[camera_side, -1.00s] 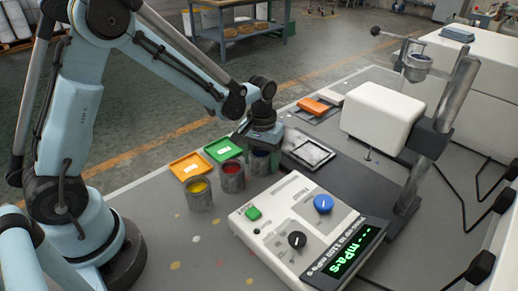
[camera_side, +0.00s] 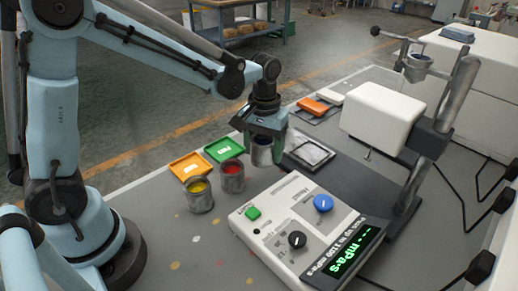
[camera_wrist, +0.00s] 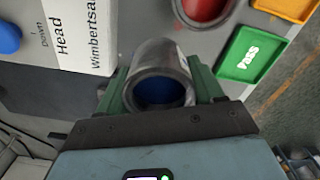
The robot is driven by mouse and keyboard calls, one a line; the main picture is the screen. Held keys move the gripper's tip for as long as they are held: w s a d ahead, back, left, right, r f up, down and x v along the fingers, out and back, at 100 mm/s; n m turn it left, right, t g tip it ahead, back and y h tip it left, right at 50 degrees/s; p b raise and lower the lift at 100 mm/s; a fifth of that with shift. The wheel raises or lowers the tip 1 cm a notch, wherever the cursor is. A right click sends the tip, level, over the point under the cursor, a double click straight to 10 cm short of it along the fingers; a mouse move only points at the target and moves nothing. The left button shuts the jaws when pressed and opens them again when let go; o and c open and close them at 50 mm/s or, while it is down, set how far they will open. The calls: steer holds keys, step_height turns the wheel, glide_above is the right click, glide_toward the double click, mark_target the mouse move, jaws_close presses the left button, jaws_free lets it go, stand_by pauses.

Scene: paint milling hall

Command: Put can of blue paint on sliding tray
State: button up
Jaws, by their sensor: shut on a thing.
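The can of blue paint (camera_side: 263,153) is a grey metal can. In the wrist view its round mouth (camera_wrist: 157,93) shows dark blue paint inside. My gripper (camera_side: 266,128) is shut on this can, with one green finger on each side of it. In the side view the can looks upright and slightly above the table, though the gap below it is hard to judge. The tray (camera_side: 308,152), a flat square with a dark rim, lies just right of the can and looks empty; whether it slides does not show.
A red paint can (camera_side: 231,178) and a yellow paint can (camera_side: 199,195) stand to the left. Green (camera_side: 223,149) and orange (camera_side: 187,166) flat trays lie behind them. A control console (camera_side: 300,225) lies in front. A white instrument head (camera_side: 380,116) stands right of the tray.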

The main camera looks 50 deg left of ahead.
steer(key=s+d+r, duration=0.1)
steer(key=d, duration=0.1)
steer(key=s+d+r, duration=0.1)
steer(key=d+r, duration=0.1)
steer(key=s+d+r, duration=0.1)
steer(key=s+d, duration=0.1)
steer(key=shift+d+r, duration=0.3)
glide_above(311, 152)
steer(key=shift+f, duration=3)
steer(key=shift+f, duration=0.65)
steer(key=o, duration=1.2)
steer(key=shift+r, duration=0.1)
